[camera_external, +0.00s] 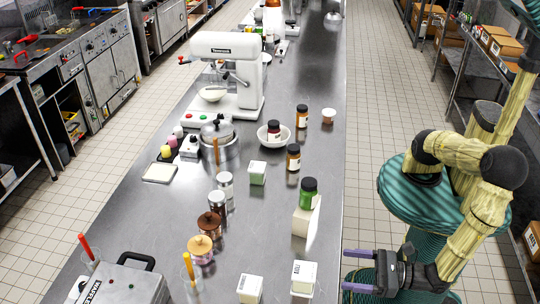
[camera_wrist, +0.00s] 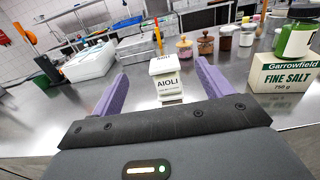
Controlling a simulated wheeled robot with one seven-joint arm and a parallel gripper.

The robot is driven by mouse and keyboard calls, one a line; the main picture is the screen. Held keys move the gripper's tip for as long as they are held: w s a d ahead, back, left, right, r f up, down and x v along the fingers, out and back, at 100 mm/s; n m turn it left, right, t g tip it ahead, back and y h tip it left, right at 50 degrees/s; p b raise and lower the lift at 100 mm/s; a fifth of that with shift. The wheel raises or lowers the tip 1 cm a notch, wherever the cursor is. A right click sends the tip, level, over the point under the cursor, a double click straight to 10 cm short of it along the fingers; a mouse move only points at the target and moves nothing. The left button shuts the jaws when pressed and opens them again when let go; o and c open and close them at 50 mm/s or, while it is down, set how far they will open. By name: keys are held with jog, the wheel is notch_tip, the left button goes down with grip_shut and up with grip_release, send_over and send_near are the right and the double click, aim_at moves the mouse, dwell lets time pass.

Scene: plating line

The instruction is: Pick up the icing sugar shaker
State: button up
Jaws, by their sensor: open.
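A small white shaker with a metal lid (camera_external: 225,185), which looks like the icing sugar shaker, stands upright on the steel counter, left of the middle. It seems to show small at the back of the wrist view (camera_wrist: 247,36); its label is too small to read. A similar shaker with dark contents (camera_external: 217,203) stands just in front of it. My gripper (camera_external: 346,271) is open and empty beyond the counter's right edge, well apart from the shaker. In the wrist view its purple fingers (camera_wrist: 163,72) spread either side of a white aioli tub in the background.
White aioli tubs (camera_external: 304,278) stand near the counter's right edge, close to my gripper.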

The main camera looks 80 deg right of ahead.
notch_tip(320, 180, up, 22)
notch_tip(320, 180, down, 24)
jog(key=w+m+g+b, duration=0.1)
jog(key=m+g, duration=0.8)
jog(key=g, duration=0.2)
jog(key=s+a+f+m+g+y+b, duration=0.1)
jog(key=s+a+f+m+g+y, duration=0.35)
jog(key=f+m+g, duration=0.35)
jog(key=w+a+r+m+t+y+b, duration=0.1)
jog(key=w+a+r+m+y, duration=0.7)
jog(key=m, duration=0.6)
jog(key=w+d+r+m+t+y+b, duration=0.1)
jog(key=w+d+r+m+t, duration=0.3)
jog(key=w+r+m, duration=0.4)
jog(key=w+d+r+m+t+y, duration=0.1)
jog(key=w+d+r+m+t, duration=0.3)
jog(key=w, duration=0.6)
notch_tip(320, 180, up, 12)
jog(key=m+t+h+b, duration=0.2)
jog(key=m+t+h, duration=1.15)
jog(key=m, duration=1.65)
send_over(225, 186)
jog(key=s+d, duration=0.2)
jog(key=g+h, duration=0.4)
notch_tip(225, 186, down, 26)
jog(key=shift+d+m+p, duration=0.15)
jog(key=shift+m+p, duration=0.15)
jog(key=shift+m, duration=0.1)
